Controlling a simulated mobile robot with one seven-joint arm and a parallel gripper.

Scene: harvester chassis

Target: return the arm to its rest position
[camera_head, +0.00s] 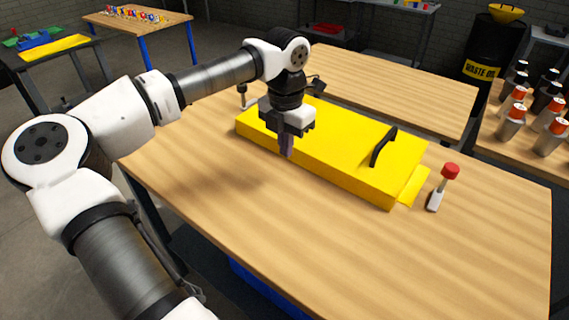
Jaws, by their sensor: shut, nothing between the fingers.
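My arm (215,75) reaches from the lower left up and across the table, bent at the elbow. My gripper (286,146) hangs pointing down in front of the left part of a yellow box-like panel (335,150). Its fingers are shut with nothing between them. I cannot tell whether the fingertips touch the yellow panel or are apart from it. The panel lies on the wooden table (330,230) and has a black handle (382,147) near its right end.
A red-topped toggle (450,172) stands right of the panel. A metal clamp-like part (243,97) stands at its left end. Bottles with orange and black caps (553,135) stand on the right table. A waste oil drum (482,70) is behind. The front of the table is clear.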

